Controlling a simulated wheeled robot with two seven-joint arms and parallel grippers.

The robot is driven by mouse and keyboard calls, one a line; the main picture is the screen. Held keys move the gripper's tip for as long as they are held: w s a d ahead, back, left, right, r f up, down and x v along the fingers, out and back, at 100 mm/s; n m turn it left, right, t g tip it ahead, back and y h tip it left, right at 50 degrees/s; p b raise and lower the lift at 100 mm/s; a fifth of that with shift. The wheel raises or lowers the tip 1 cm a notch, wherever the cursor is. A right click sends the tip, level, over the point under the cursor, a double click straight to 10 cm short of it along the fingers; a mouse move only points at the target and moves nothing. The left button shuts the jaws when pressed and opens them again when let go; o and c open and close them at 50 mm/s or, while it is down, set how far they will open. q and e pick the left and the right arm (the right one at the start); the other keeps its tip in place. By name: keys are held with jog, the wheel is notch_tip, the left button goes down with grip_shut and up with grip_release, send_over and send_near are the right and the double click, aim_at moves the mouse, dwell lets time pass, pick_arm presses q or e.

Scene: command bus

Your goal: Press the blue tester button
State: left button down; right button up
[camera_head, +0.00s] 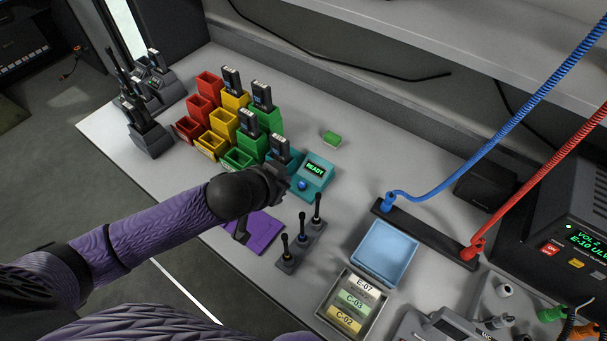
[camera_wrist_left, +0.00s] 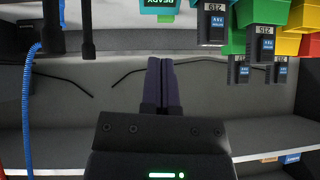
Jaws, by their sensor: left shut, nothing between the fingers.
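The teal tester (camera_head: 318,168) stands on the bench with a green READY screen. Its round blue button (camera_head: 302,185) shows on the front part. My left gripper (camera_head: 284,180) is just left of the button, its fingers partly hidden by the wrist; I cannot tell whether it touches. In the left wrist view, the fingers (camera_wrist_left: 161,85) are shut and empty, pointing toward the tester (camera_wrist_left: 159,5), which is cut off at the top edge; the button is not visible there. A black radio (camera_head: 280,149) stands at the tester's left side. My right gripper is not in view.
Red, yellow and green bins (camera_head: 222,122) with several radios are behind left. A stand of black antennas (camera_head: 300,245) and a purple mat (camera_head: 262,232) are in front. A blue tray (camera_head: 385,252) is right. A green block (camera_head: 332,138) lies behind the tester.

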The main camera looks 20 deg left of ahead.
pick_arm(q)
jog(key=b, duration=0.5)
send_over(302, 185)
jog(key=s, duration=0.1)
jog(key=f, duration=0.7)
jog(key=shift+s+d+f, duration=0.1)
jog(key=shift+s+f, duration=0.1)
jog(key=shift+f, duration=0.05)
notch_tip(302, 185, down, 3)
jog(key=shift+w+r+b, duration=0.1)
jog(key=shift+r+b, duration=0.1)
jog(key=shift+b, duration=0.4)
jog(key=shift+f, duration=0.45)
